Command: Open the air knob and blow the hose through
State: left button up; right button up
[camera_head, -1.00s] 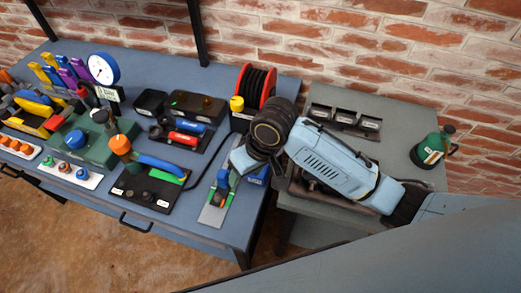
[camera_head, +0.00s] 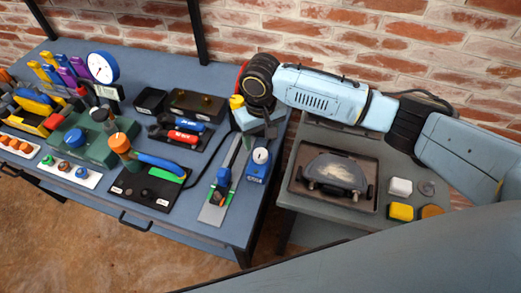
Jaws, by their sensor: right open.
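A yellow knob (camera_head: 236,102) stands at the back right of the blue bench, left of my right wrist; I take it for the air knob. Behind my wrist, only a sliver of the red hose reel (camera_head: 241,72) shows, and its black hose coil is hidden. A thin black hose (camera_head: 203,160) runs over the bench toward the black plate. My right gripper (camera_head: 259,122) is open, just right of and in front of the yellow knob, pointing down. Its fingertips are hard to make out, and I see nothing held. My left gripper is not in view.
A white gauge (camera_head: 261,156) on a blue block and a metal track plate (camera_head: 214,213) lie in front of my right gripper. A dark tray (camera_head: 303,187) with a grey-topped device (camera_head: 335,170) sits on the right grey table. Orange-handled (camera_head: 119,143) gear stands left.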

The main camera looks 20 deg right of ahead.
aim_at(260, 153)
notch_tip(260, 153, down, 6)
jog(key=shift+f+b, duration=0.15)
jog(key=shift+b, duration=0.15)
jog(key=c, duration=1)
